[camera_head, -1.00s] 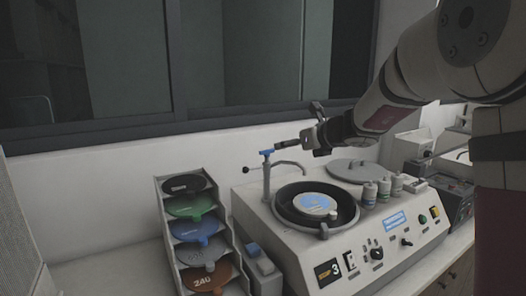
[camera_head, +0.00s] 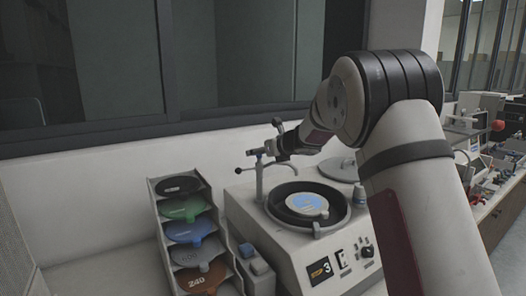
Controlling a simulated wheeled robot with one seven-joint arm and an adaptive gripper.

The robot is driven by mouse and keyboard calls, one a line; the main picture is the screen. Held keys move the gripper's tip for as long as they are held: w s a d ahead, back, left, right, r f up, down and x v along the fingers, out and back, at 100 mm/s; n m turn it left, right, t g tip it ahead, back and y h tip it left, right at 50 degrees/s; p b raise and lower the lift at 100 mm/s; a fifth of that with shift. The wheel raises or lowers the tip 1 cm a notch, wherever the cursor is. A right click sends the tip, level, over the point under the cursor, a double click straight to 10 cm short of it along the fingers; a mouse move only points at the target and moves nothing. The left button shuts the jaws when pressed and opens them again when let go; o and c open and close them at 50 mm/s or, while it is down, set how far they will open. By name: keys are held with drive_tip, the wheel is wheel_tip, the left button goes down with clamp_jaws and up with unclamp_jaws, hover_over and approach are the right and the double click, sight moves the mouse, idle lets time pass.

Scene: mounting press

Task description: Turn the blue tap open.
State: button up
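The tap is a thin grey post (camera_head: 259,182) at the back left corner of the grinding machine, with a curved spout over the round dish. Its small blue handle (camera_head: 254,152) sits on top of the post and is partly hard to make out. My gripper (camera_head: 268,148) reaches in from the right at handle height. Its dark fingertips are at or very close to the handle's right side; I cannot tell whether they touch it. The fingers are small and dark, so I cannot tell whether they are open or shut.
The grinding machine (camera_head: 292,246) has a round dish with a blue-and-white disc (camera_head: 307,204). A rack of coloured discs (camera_head: 158,232) stands to its left. The wall and window sill are close behind the tap. My arm hides the machine's right side.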

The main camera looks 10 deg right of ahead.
drive_tip(key=c, duration=1.2)
drive_tip(key=shift+o, duration=0.2)
drive_tip(key=shift+d, duration=0.1)
drive_tip(key=n+y, duration=0.1)
drive_tip(key=n+y+b, duration=0.1)
drive_tip(key=g+y+b, duration=0.1)
drive_tip(key=shift+w+d+f+n, duration=0.15)
drive_tip(key=shift+w+d+n, duration=0.2)
drive_tip(key=shift+n, duration=0.05)
drive_tip(key=n+b, duration=0.1)
drive_tip(key=n+g+y+b, duration=0.1)
drive_tip(key=g+y+b, duration=0.1)
drive_tip(key=shift+w+d+f+n+b, duration=0.15)
drive_tip(key=shift+w+d+n+b, duration=0.1)
drive_tip(key=shift+n+b, duration=0.15)
drive_tip(key=n+g+y+b, duration=0.1)
drive_tip(key=n+g+b, duration=0.1)
drive_tip(key=n+g+y+b, duration=0.2)
drive_tip(key=b, duration=0.1)
drive_tip(key=shift+w+d+r, duration=0.1)
drive_tip(key=shift+w+r, duration=0.05)
drive_tip(key=shift+r, duration=0.05)
drive_tip(key=shift+g+b, duration=0.3)
drive_tip(key=shift+g, duration=0.1)
drive_tip(key=shift+r+n+g+y+b, duration=0.1)
drive_tip(key=shift+n+g+y+b, duration=0.25)
drive_tip(key=shift+n, duration=0.15)
